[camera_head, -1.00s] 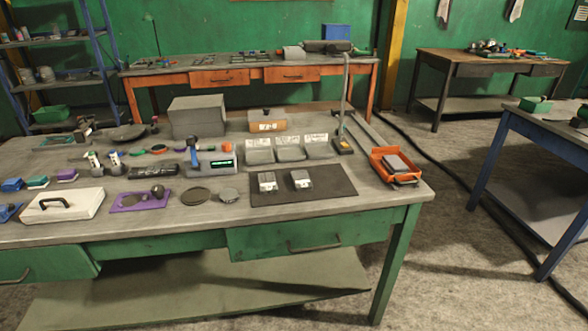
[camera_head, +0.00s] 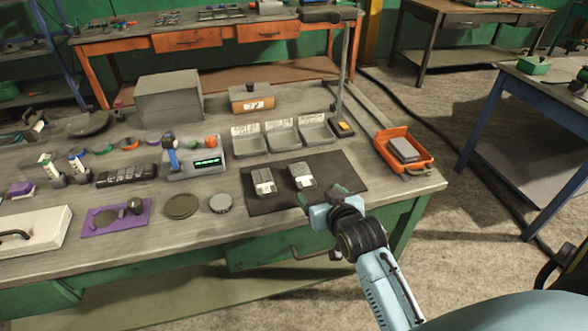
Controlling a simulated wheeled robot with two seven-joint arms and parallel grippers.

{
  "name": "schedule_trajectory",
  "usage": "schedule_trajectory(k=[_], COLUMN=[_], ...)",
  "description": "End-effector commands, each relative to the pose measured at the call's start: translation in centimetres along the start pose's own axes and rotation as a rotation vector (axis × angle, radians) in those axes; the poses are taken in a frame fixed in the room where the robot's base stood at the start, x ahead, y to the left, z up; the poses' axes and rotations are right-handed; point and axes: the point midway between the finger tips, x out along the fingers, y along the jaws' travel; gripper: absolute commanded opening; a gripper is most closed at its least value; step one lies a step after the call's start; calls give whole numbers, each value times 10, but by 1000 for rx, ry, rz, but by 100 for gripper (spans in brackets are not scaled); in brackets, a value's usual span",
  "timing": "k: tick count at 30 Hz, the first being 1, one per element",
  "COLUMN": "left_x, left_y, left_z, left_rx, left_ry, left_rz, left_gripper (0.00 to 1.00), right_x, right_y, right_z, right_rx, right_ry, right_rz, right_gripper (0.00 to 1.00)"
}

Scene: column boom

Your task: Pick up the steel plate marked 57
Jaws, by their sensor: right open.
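Two small steel plates with pale labels lie on a dark mat (camera_head: 328,166) on the workbench: a left plate (camera_head: 263,181) and a right plate (camera_head: 302,175). Their markings are too small to read, so I cannot tell which is 57. A grey block or stack of plates (camera_head: 404,149) sits in an orange tray (camera_head: 425,160) at the right end of the bench; no number shows on it. My right gripper (camera_head: 324,196) is open and empty by the mat's front right edge, just below the right plate in the picture. My left gripper is not in view.
A thin upright post (camera_head: 342,75) stands behind the mat. A round disc (camera_head: 181,206) and a purple tray (camera_head: 101,222) lie left.

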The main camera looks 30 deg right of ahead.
Motion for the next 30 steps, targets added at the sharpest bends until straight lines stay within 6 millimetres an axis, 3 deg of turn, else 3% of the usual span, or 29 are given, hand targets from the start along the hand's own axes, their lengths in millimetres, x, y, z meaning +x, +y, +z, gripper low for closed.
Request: schedule_trajectory(k=[9,19,30], left_x=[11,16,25], left_y=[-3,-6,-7], left_z=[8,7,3], left_rx=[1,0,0], left_ry=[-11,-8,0], left_rz=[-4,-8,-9], left_gripper=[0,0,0], right_x=[59,85,127], right_y=[0,0,0], right_z=[1,0,0], right_rx=[-1,-2,-2], right_ry=[1,1,-1], right_rz=[0,0,0], right_gripper=[76,76,76])
